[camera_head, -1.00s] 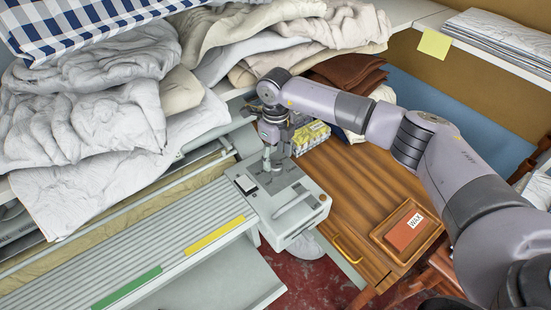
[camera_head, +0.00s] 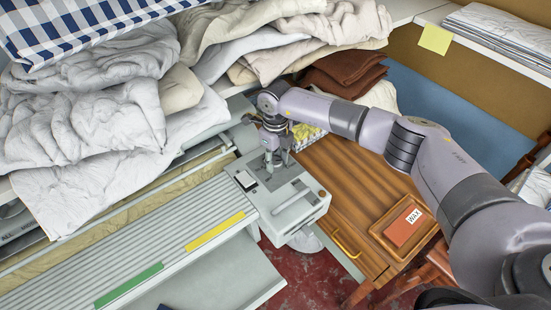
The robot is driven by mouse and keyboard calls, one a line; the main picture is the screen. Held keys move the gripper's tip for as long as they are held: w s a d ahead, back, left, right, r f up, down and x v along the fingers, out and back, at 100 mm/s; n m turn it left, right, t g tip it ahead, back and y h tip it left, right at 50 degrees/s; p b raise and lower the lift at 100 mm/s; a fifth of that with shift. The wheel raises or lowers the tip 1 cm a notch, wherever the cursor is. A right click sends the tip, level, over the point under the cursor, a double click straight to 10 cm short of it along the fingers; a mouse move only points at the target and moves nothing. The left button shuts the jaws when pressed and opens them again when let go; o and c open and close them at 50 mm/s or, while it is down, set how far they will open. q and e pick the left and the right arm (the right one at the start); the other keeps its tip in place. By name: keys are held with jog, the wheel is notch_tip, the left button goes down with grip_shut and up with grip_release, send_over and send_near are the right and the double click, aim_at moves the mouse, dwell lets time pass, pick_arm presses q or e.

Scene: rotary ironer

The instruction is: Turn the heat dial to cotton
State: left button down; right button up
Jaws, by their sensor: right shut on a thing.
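The ironer's control box (camera_head: 300,211) is a pale grey unit at the right end of the rotary ironer. My right gripper (camera_head: 275,172) points down onto the back part of the box's top, with its two fingers visible on either side. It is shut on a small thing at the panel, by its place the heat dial. The dial itself is hidden by the fingers, so its pointer and the cotton mark cannot be read. My left gripper is not in view.
A black-and-white switch (camera_head: 246,180) sits left of the gripper, and a grey lever (camera_head: 289,203) lies in front. Crumpled white linen (camera_head: 90,120) fills the left. A wooden cabinet (camera_head: 350,190) with a tray holding a red WAX block (camera_head: 404,227) stands right.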

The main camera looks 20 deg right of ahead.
jog(key=c, duration=0.5)
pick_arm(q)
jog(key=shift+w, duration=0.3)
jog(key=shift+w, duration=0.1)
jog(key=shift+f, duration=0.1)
pick_arm(e)
jog(key=shift+m, duration=0.3)
jog(key=m+b, duration=0.1)
jog(key=m, duration=0.3)
jog(key=shift+m+b, duration=0.3)
jog(key=m+b, duration=0.1)
jog(key=m, duration=1.1)
jog(key=shift+m, duration=0.4)
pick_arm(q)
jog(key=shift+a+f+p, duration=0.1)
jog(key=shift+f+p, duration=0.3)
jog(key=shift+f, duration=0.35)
pick_arm(e)
jog(key=m, duration=0.5)
jog(key=shift+m, duration=0.3)
